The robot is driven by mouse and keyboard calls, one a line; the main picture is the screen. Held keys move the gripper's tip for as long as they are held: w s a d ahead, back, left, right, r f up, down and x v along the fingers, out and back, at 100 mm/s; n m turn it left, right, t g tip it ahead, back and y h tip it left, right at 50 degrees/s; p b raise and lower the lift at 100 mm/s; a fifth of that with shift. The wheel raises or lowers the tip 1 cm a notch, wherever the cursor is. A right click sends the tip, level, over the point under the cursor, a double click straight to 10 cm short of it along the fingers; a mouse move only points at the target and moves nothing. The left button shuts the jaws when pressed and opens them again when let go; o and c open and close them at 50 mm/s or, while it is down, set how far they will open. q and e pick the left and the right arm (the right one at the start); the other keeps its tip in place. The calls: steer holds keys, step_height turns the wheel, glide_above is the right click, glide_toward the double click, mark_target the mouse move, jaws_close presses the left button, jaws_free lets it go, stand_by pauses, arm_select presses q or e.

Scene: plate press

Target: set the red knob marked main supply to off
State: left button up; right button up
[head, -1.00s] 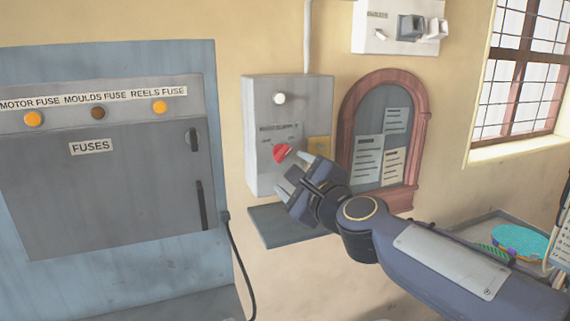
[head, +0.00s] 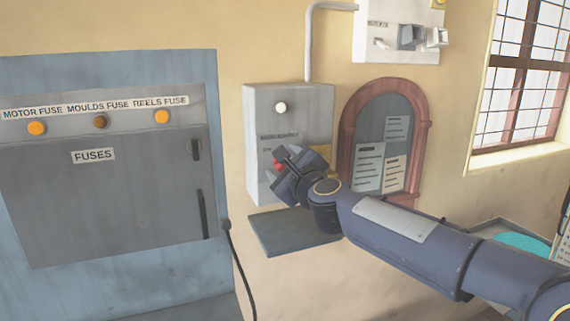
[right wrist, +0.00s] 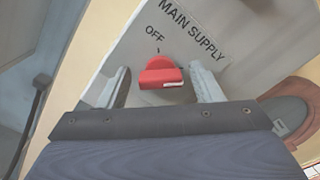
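The red knob (head: 278,166) is on the front of a grey box (head: 289,97) on the wall. In the head view my right gripper (head: 282,161) is at the knob and partly hides it. In the right wrist view the knob (right wrist: 161,73) lies between the two fingers of my right gripper (right wrist: 161,88). The fingers are apart, with a visible gap on each side of the knob. The words MAIN SUPPLY (right wrist: 192,28) and OFF (right wrist: 155,34) show above it. A white mark is on the right part of the knob's bar. My left gripper is not in view.
A grey shelf (head: 290,236) juts out below the box. A fuse cabinet (head: 100,200) stands to the left with a black cable beside it. An arched notice board (head: 401,105) hangs close on the right. A white switch box (head: 420,52) is above it.

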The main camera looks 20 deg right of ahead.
steer(key=c, duration=0.8)
steer(key=shift+c, duration=0.2)
steer(key=shift+n, duration=0.3)
steer(key=n+p, duration=0.1)
steer(key=n, duration=0.4)
steer(key=n+p, duration=0.2)
steer(key=n, duration=0.4)
steer(key=n+p, duration=0.2)
steer(key=n, duration=0.4)
steer(key=shift+f, duration=0.4)
steer(key=shift+n, duration=0.3)
steer(key=o, duration=1)
